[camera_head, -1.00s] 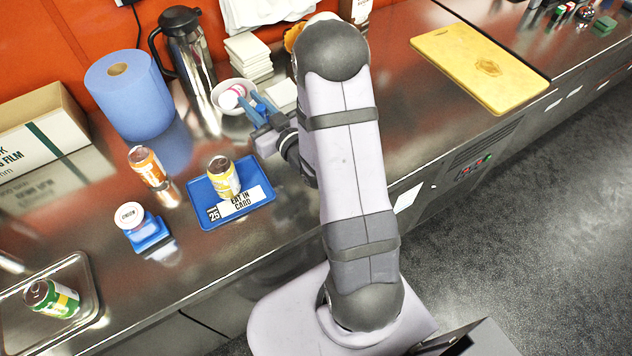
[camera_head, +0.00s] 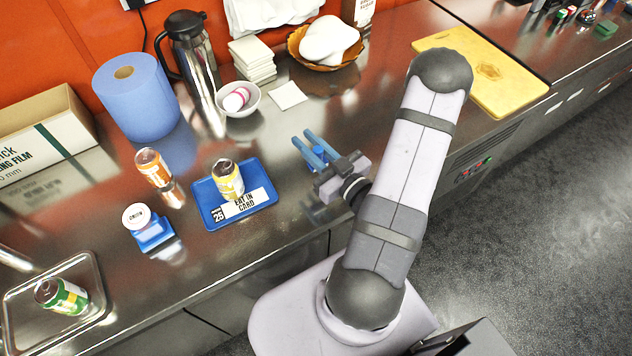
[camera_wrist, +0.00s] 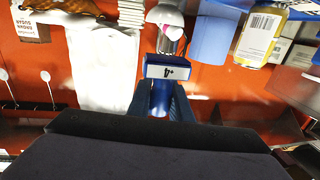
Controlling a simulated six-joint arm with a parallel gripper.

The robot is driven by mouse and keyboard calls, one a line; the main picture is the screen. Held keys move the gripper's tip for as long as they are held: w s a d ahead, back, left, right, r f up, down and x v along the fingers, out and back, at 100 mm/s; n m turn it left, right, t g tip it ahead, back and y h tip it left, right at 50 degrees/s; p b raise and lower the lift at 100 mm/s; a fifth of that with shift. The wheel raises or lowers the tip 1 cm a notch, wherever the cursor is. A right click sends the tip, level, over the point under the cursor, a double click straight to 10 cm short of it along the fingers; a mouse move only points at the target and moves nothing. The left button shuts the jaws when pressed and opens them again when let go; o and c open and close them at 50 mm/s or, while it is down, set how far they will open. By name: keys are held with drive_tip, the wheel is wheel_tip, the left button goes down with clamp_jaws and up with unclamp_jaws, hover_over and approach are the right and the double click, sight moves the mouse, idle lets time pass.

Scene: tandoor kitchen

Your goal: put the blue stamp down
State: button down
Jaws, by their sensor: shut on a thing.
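My gripper (camera_head: 316,148) is shut on the blue stamp (camera_wrist: 168,71). In the wrist view the stamp sits between the fingertips, its pale face with a dark mark toward the camera. In the head view only a small blue part of the stamp (camera_head: 319,154) shows between the blue fingers. The gripper is over the steel counter (camera_head: 285,135), to the right of the blue tray (camera_head: 203,203); its exact height is hard to tell.
A white bowl (camera_head: 250,106) holds a pink and white item. A white square (camera_head: 288,95) lies beside it. Bare counter surrounds the gripper. A yellow board (camera_head: 445,42) lies at the right.

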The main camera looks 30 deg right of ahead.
wheel_tip(320, 180, down, 5)
drive_tip(key=b, duration=0.3)
drive_tip(key=shift+f, duration=0.55)
drive_tip(key=shift+f, duration=0.1)
drive_tip(key=shift+f+p, duration=0.45)
drive_tip(key=shift+f, duration=1.35)
drive_tip(key=shift+f, duration=0.1)
drive_tip(key=c, duration=2)
unclamp_jaws()
drive_tip(key=shift+f, duration=0.1)
drive_tip(key=o, duration=0.4)
